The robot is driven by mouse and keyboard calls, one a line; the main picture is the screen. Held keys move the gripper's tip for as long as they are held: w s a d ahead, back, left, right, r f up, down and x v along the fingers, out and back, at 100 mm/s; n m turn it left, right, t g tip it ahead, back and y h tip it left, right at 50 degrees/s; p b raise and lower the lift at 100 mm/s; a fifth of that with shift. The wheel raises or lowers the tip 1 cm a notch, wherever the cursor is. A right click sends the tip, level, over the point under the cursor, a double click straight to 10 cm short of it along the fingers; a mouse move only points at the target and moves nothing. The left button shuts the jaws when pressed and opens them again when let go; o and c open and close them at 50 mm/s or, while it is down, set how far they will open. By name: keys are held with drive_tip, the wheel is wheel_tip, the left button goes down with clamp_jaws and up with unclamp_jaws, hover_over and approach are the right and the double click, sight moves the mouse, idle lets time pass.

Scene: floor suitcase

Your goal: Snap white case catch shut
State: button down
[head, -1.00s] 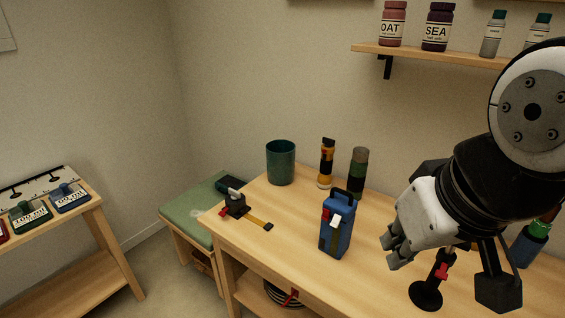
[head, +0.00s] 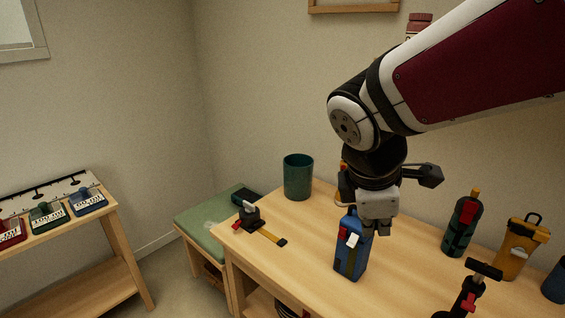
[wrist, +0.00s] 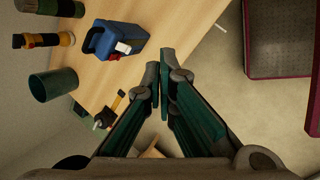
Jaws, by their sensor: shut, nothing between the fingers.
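The blue case (head: 350,259) stands upright on the wooden table. Its white catch (head: 352,240) is high on the front face, beside a small red part, and seems to stick out from the face. In the wrist view the case (wrist: 101,41) and the white catch (wrist: 123,47) lie left of my fingers. My gripper (head: 376,231) points down just right of the case top, partly in front of it, with its fingers shut and empty. The fingertips also show in the wrist view (wrist: 161,75), apart from the catch. The case handle is mostly hidden by my gripper in the head view.
A green cup (head: 298,177) stands behind the case. A toggle clamp with a yellow strap (head: 267,234) lies to its left. A green bottle (head: 461,225), a yellow case (head: 520,247) and a black-and-red stand (head: 467,300) are to the right. Table between is clear.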

sight(353, 240)
drive_tip(key=w+a+f+n+b, duration=0.1)
drive_tip(key=w+a+f+n, duration=0.3)
drive_tip(key=w+f+n, duration=0.4)
drive_tip(key=w+n, duration=0.2)
drive_tip(key=n, duration=0.1)
drive_tip(key=shift+a, duration=0.25)
drive_tip(key=w+d+r+b+x, duration=0.1)
drive_tip(key=b+x, duration=0.2)
drive_tip(key=x, duration=1)
drive_tip(key=shift+d+f, duration=0.35)
drive_tip(key=shift+w+f+h+b, duration=0.2)
drive_tip(key=shift+h+b, duration=0.1)
drive_tip(key=shift+b, duration=0.35)
